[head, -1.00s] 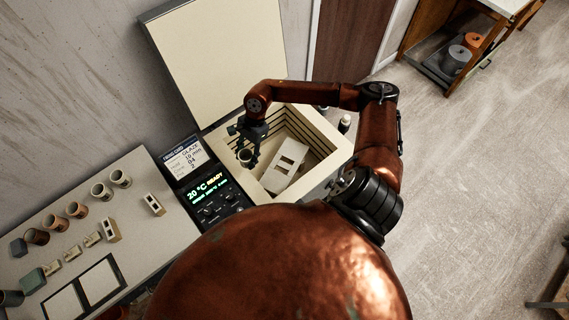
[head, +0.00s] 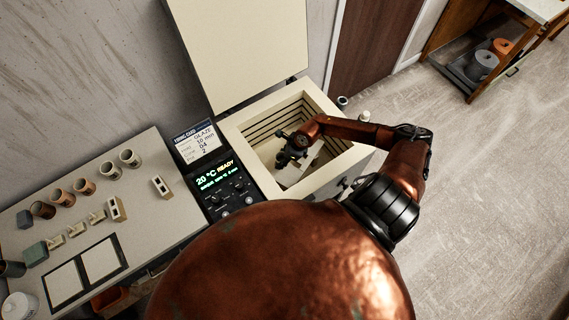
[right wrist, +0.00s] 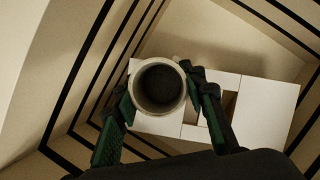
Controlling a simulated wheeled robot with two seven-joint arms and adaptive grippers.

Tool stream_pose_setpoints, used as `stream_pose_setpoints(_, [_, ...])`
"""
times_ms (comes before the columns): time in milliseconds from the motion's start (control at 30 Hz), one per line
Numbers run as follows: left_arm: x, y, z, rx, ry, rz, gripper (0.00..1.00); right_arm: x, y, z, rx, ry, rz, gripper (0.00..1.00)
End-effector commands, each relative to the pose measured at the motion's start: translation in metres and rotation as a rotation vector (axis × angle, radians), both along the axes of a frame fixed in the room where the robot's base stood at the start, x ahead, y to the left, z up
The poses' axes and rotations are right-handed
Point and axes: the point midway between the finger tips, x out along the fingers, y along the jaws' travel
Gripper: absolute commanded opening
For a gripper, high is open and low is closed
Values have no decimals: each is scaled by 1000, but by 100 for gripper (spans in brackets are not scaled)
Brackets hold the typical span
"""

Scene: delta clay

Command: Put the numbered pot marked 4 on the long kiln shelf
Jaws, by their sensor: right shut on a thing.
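My right gripper (head: 284,160) is down inside the open kiln, over the pale kiln shelf (head: 294,175). In the right wrist view it is shut on a pale round pot (right wrist: 160,64), with a dark finger on each side. The pot is upright and seen from above, and its inside is dark. In that view the shelf (right wrist: 262,108) is a white slab with rectangular slots, and the pot covers its left part. I cannot tell whether the pot touches the shelf. No number is readable on the pot. My left gripper is not in view.
Stepped, dark-grooved kiln walls (head: 335,118) close in around my gripper. The raised lid (head: 240,50) stands behind. A control panel (head: 213,187) reads READY. The table (head: 140,215) at left holds several pots and small blocks.

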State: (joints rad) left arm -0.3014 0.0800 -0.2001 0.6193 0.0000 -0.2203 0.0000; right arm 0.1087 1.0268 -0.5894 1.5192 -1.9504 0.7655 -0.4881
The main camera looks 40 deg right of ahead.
Motion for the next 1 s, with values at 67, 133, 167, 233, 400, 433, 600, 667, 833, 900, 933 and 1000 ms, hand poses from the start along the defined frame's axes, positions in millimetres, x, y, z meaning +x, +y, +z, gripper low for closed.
stream_pose_setpoints(67, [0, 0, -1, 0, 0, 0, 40, 1, 1, -10, 3, -1, -1, 12])
stream_pose_setpoints(133, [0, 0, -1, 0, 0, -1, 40, 1, 0, -14, 2, -1, -1, 12])
stream_pose_setpoints(167, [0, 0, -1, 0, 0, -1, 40, 1, 0, -16, 2, -1, -1, 12])
stream_pose_setpoints(233, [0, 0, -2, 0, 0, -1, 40, 1, 1, -22, 2, -1, -1, 12])
stream_pose_setpoints(400, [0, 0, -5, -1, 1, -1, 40, 0, 1, -46, 3, 1, -1, 12])
stream_pose_setpoints(433, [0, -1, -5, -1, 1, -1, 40, 1, 1, -49, 2, 0, -1, 12])
stream_pose_setpoints(600, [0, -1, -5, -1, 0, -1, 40, 1, 0, -52, 1, -2, 1, 12])
stream_pose_setpoints(667, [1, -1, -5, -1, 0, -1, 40, 1, 0, -52, 0, -1, 1, 12])
stream_pose_setpoints(833, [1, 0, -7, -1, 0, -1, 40, 0, 0, -55, 0, 0, 1, 39])
stream_pose_setpoints(900, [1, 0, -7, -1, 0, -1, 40, 0, 0, -54, 0, 0, 1, 44])
stream_pose_setpoints(933, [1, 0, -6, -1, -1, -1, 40, 0, 0, -54, 0, 0, 1, 46])
stream_pose_setpoints(1000, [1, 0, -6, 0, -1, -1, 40, 0, 0, -54, 0, 0, 1, 51])
